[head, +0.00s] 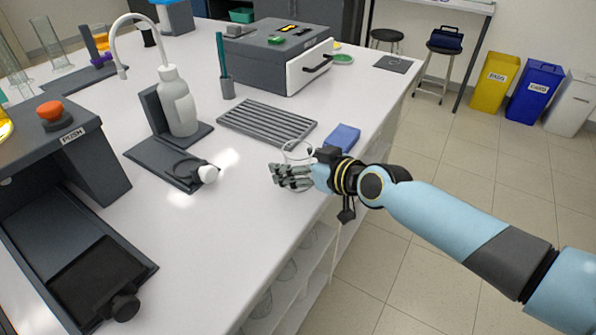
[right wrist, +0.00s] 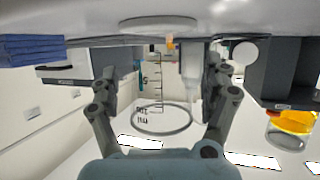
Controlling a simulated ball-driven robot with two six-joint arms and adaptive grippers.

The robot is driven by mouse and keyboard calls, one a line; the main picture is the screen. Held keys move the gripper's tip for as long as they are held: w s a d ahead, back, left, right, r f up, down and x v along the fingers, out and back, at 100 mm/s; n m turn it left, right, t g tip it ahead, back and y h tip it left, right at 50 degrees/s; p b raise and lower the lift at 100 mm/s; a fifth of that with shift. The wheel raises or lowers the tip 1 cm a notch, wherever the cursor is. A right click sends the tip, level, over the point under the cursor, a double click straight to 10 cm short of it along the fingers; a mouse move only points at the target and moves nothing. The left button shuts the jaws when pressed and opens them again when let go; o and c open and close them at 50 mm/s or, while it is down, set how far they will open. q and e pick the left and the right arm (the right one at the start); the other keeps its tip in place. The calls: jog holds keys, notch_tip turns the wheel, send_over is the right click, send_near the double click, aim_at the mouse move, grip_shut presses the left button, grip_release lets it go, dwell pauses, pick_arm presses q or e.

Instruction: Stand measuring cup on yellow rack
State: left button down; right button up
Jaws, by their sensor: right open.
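A clear measuring cup (head: 297,150) stands on the white bench, partly hidden behind my right gripper (head: 283,175). In the right wrist view the cup (right wrist: 162,120) shows as a clear round outline with printed marks, between the two fingers of my right gripper (right wrist: 160,95). The fingers are apart, one on each side of the cup; I cannot tell whether they touch it. No yellow rack shows; a grey ribbed rack (head: 267,123) lies flat and empty on the bench, behind the cup. My left gripper is not in view.
A blue block (head: 342,138) lies close behind my right gripper near the bench edge. A small white-capped item on a dark stand (head: 182,168) and a white wash bottle (head: 178,102) are to the left. A grey drawer box (head: 277,55) stands behind.

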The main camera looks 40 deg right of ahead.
jog(key=shift+c, duration=0.3)
jog(key=shift+r, duration=0.1)
jog(key=c, duration=1.4)
